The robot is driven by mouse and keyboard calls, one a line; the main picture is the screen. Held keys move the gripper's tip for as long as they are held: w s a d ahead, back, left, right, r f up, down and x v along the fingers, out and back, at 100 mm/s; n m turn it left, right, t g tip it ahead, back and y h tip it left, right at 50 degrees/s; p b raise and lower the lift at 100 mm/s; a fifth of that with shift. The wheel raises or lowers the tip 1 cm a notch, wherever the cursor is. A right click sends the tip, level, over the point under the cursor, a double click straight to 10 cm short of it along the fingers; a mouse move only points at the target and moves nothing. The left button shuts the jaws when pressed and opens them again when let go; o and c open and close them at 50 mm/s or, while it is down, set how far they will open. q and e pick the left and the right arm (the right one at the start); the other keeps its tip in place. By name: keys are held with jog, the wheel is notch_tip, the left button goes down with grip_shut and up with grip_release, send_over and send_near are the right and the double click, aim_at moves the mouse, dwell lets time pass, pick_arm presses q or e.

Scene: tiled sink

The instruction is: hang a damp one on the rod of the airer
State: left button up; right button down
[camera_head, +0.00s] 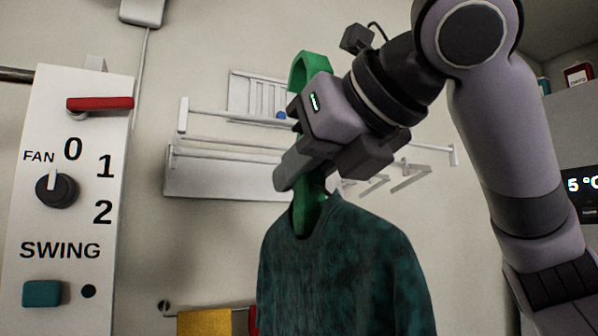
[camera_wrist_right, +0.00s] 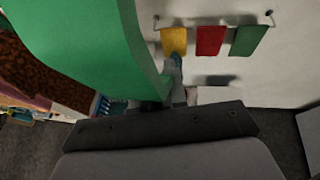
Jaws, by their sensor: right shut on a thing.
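My right gripper (camera_head: 300,172) is shut on the neck of a green hanger (camera_head: 312,68) in the head view. Its hook points up above the gripper. A dark teal shirt (camera_head: 340,270) with mottled, damp-looking patches hangs from it, cut off by the lower edge. The white airer (camera_head: 215,172) is on the wall behind, with its rod (camera_head: 235,119) running left to right, partly hidden by my gripper. The hook overlaps the airer in the picture; I cannot tell the depth gap. In the right wrist view the green hanger (camera_wrist_right: 90,45) fills the upper left. My left gripper is not in view.
A white panel (camera_head: 75,215) with a red lever (camera_head: 100,104), fan knob (camera_head: 56,190) and teal button (camera_head: 42,293) stands at left. Yellow (camera_wrist_right: 173,40), red (camera_wrist_right: 210,40) and green (camera_wrist_right: 248,41) cloths hang from a wall bar. A lit display (camera_head: 582,185) is at right.

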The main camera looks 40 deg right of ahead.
send_over(272, 229)
jog(key=shift+w+d, duration=0.25)
jog(key=shift+w+f, duration=0.1)
jog(key=shift+w, duration=0.15)
jog(key=shift+f+b, duration=0.75)
jog(key=shift+f, duration=0.65)
jog(key=c, duration=1.1)
grip_release()
jog(key=shift+s, duration=0.1)
jog(key=v, duration=0.7)
